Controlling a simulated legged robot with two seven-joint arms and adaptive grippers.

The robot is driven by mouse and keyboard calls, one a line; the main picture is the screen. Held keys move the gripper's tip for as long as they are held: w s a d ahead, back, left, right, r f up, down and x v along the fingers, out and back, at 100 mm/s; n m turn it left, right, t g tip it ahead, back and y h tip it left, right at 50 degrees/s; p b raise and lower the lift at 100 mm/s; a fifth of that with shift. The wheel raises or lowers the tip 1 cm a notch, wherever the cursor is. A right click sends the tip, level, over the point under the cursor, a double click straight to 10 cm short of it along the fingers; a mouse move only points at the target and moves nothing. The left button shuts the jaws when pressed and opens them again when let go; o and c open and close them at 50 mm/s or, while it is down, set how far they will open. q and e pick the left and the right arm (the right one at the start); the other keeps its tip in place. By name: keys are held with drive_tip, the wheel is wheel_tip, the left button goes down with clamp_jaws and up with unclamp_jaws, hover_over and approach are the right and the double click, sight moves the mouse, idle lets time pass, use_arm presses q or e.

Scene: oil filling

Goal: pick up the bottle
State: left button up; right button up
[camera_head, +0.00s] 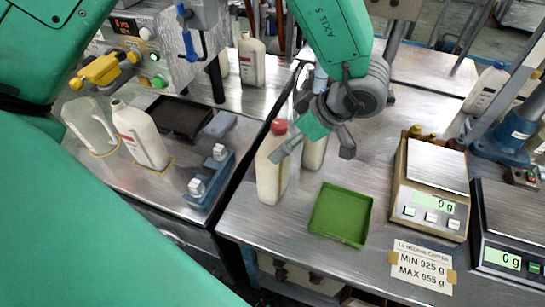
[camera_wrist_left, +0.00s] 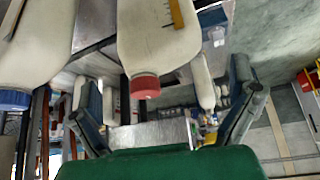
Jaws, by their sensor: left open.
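A cream bottle with a red cap (camera_head: 270,175) stands upright on the metal table in the head view. It also shows upside down in the left wrist view (camera_wrist_left: 160,40), its cap between the spread fingers in the picture. My left gripper (camera_head: 317,148) is open and empty beside the bottle's upper part, with one finger overlapping it near the cap. The left wrist view also shows this gripper (camera_wrist_left: 168,100). I cannot tell whether the finger touches the bottle. A second cream bottle (camera_head: 314,153) stands just behind, its top hidden by the gripper. My right gripper is not in view.
A green tray (camera_head: 341,214) lies in front of the bottles. Two scales stand to the right, one beige (camera_head: 432,195) and one dark (camera_head: 510,220). An open bottle (camera_head: 140,136) and a clear jug (camera_head: 90,127) stand on the left bench. A gap separates bench and table.

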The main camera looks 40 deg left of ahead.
sight(275, 148)
use_arm(q)
drive_tip(key=p+x, duration=0.1)
drive_tip(key=x, duration=0.7)
drive_tip(key=shift+w+d+r, duration=0.1)
drive_tip(key=c, duration=1.3)
